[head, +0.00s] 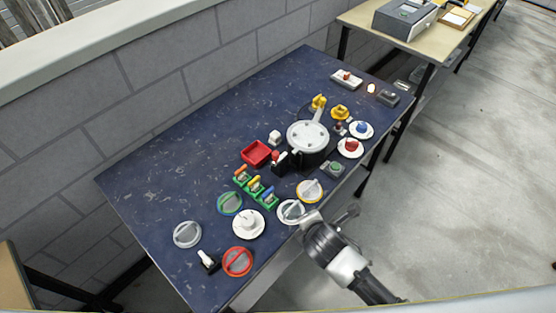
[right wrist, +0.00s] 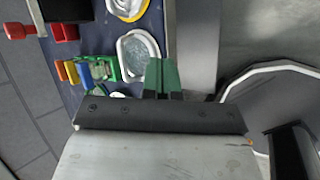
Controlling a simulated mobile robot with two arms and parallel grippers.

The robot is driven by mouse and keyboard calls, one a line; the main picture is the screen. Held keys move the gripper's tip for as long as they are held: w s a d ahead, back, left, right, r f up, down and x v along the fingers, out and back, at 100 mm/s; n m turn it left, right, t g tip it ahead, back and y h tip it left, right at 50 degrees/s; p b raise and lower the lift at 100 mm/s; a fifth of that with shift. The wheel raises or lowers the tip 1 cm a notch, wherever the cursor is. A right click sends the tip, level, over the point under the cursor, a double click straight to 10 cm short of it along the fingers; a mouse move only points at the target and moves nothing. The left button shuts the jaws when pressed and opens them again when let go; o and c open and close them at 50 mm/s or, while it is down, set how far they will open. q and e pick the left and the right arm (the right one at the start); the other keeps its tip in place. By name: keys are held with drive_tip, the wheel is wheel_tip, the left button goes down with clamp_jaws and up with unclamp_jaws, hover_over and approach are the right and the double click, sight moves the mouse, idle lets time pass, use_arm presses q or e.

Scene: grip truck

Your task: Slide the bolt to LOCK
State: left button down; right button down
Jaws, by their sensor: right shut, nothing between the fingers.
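I cannot pick out the bolt or any LOCK marking for sure at this size. Small green-based fixtures with orange, yellow and blue tops (head: 255,187) stand in a row near the middle of the blue table (head: 150,185); they also show in the right wrist view (right wrist: 90,71). A black fixture with a white knob (head: 208,261) stands near the front left. My right gripper (head: 311,217) is shut and empty at the table's front edge, beside a white-rimmed dial (head: 291,211). Its green fingertips show in the right wrist view (right wrist: 161,73). My left gripper is not in view.
Several dials and knobs crowd the front, including a red-rimmed dial (head: 237,261) and a yellow-rimmed dial (head: 310,191). A white-lidded pot (head: 308,135) and a red tray (head: 256,153) stand further back. The table's left part is bare. A grey wall runs behind.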

drive_tip(key=w+a+r+n+t+y, duration=0.1)
drive_tip(key=a+r+n+t, duration=0.2)
drive_tip(key=r+n, duration=0.9)
drive_tip(key=a+n, duration=0.2)
drive_tip(key=shift+w+a+r+t, duration=0.35)
drive_tip(key=shift+w+t, duration=0.05)
drive_tip(key=shift+w, duration=0.1)
approach(276, 158)
wheel_tip(276, 158, down, 3)
drive_tip(key=w, duration=0.2)
drive_tip(key=shift+w+a+f+p, duration=0.1)
drive_tip(key=shift+w+p, duration=0.15)
drive_tip(key=shift+w, duration=0.4)
drive_tip(key=shift+w+a+f+p, duration=0.1)
drive_tip(key=shift+w+p, duration=0.2)
drive_tip(key=shift+w, duration=0.4)
drive_tip(key=shift+w+a+f+p, duration=0.15)
drive_tip(key=shift+w+p, duration=0.1)
drive_tip(key=shift+w, duration=0.4)
